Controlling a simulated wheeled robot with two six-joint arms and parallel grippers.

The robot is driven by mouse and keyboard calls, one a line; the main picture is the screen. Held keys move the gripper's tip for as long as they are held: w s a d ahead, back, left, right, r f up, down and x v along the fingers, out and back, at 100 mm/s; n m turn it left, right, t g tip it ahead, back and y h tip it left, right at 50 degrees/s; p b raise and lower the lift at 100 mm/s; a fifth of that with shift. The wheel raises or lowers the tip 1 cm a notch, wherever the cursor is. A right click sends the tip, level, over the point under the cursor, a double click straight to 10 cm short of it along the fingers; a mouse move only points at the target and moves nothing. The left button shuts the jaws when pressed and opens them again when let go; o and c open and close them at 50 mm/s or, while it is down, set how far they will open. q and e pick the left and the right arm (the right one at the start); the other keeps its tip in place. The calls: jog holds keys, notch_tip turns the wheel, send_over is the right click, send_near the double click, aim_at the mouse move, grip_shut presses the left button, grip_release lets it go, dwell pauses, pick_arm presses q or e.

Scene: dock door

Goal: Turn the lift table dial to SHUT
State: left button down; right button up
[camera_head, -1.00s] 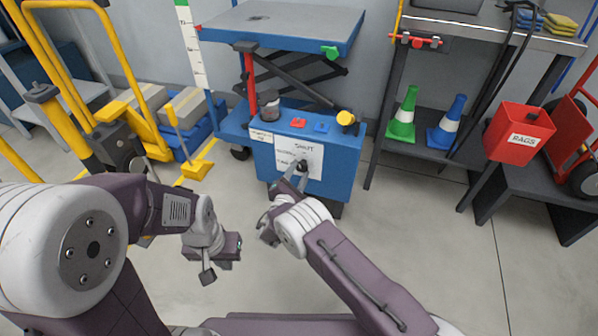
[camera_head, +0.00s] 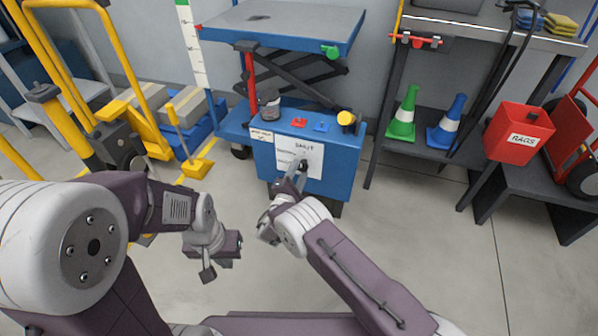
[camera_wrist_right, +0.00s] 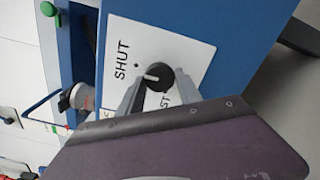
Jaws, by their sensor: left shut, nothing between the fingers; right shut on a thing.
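The lift table dial (camera_wrist_right: 157,78) is a round black knob with a white pointer mark, on a white plate (camera_wrist_right: 187,55) on the blue lift table's front. The word SHUT and its dot are on the plate; the pointer faces roughly toward that side, a little off the dot in the right wrist view. Another label below the knob is partly hidden. My right gripper (camera_wrist_right: 146,92) is shut on the dial, a finger on each side; it also shows in the head view (camera_head: 296,178), covering most of the dial. My left gripper (camera_head: 207,274) is shut and empty, above the floor.
The blue lift table (camera_head: 335,180) carries a red button (camera_head: 299,122), a blue button (camera_head: 322,126) and a yellow knob (camera_head: 346,118) on top. A yellow pallet truck (camera_head: 135,120) stands left. Cones and a red rags bin (camera_head: 518,131) are at right. The floor in front is clear.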

jog(key=o, duration=1.3)
jog(key=shift+o, duration=0.2)
jog(key=shift+s, duration=0.1)
jog(key=p+v, duration=0.5)
jog(key=v, duration=0.4)
jog(key=shift+p, duration=0.3)
